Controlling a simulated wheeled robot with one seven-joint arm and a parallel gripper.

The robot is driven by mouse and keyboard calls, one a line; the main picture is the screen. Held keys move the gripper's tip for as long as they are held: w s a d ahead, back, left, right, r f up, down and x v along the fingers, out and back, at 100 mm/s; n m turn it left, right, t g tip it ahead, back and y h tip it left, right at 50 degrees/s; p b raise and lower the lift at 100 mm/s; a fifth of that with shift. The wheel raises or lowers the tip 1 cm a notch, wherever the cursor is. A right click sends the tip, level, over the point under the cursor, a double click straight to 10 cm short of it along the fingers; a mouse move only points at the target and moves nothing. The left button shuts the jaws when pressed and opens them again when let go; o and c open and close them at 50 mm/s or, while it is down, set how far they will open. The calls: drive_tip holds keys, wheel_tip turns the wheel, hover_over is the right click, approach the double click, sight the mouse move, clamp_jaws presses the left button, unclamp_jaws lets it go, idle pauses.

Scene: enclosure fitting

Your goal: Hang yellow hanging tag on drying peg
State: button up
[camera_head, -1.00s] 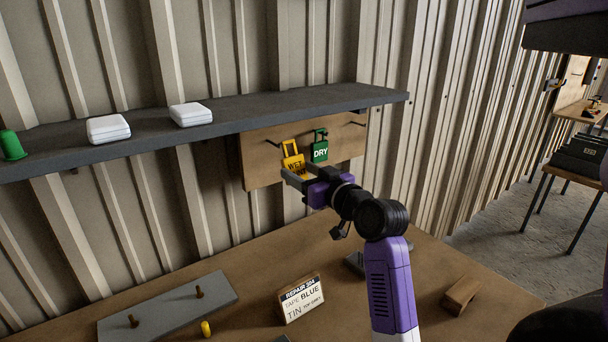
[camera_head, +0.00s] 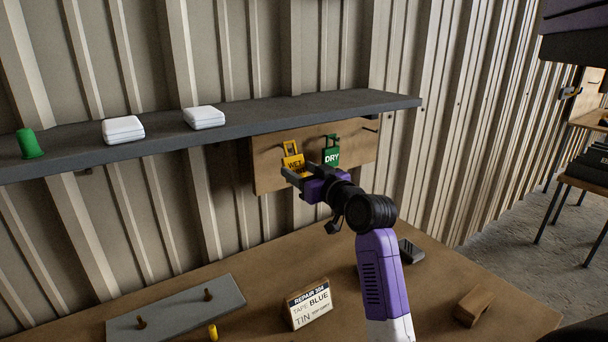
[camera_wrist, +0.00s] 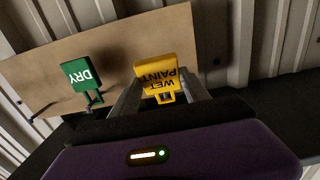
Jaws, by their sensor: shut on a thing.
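The yellow hanging tag (camera_head: 293,162), lettered WET PAINT, is upright in front of the wooden peg board (camera_head: 268,178). My gripper (camera_head: 294,173) is shut on its lower part. In the wrist view the yellow tag (camera_wrist: 157,74) appears upside down between the two fingers (camera_wrist: 160,92). A green DRY tag (camera_head: 331,156) hangs on the board just right of it, and it also shows in the wrist view (camera_wrist: 80,75). A bare dark peg (camera_head: 370,129) stands at the board's right end. I cannot tell whether the yellow tag's loop is around a peg.
A dark shelf (camera_head: 260,118) runs above the board and carries two white boxes (camera_head: 124,130) (camera_head: 204,117) and a green cup (camera_head: 28,144). The table below holds a grey plate (camera_head: 180,308) with two pegs, a sign card (camera_head: 310,302) and a wooden block (camera_head: 474,306).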

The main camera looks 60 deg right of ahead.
drive_tip(key=shift+w+d+f, duration=0.1)
drive_tip(key=shift+w+d, duration=0.25)
drive_tip(key=shift+w, duration=0.3)
drive_tip(key=shift+w+d+f+b, duration=0.3)
drive_tip(key=shift+w+f+b, duration=0.1)
drive_tip(key=shift+w+b, duration=0.1)
drive_tip(key=o, duration=1.4)
drive_tip(key=shift+s, duration=0.1)
drive_tip(key=b+v, duration=0.1)
drive_tip(key=v, duration=0.6)
drive_tip(key=shift+s+a, duration=0.2)
drive_tip(key=shift+s, duration=0.1)
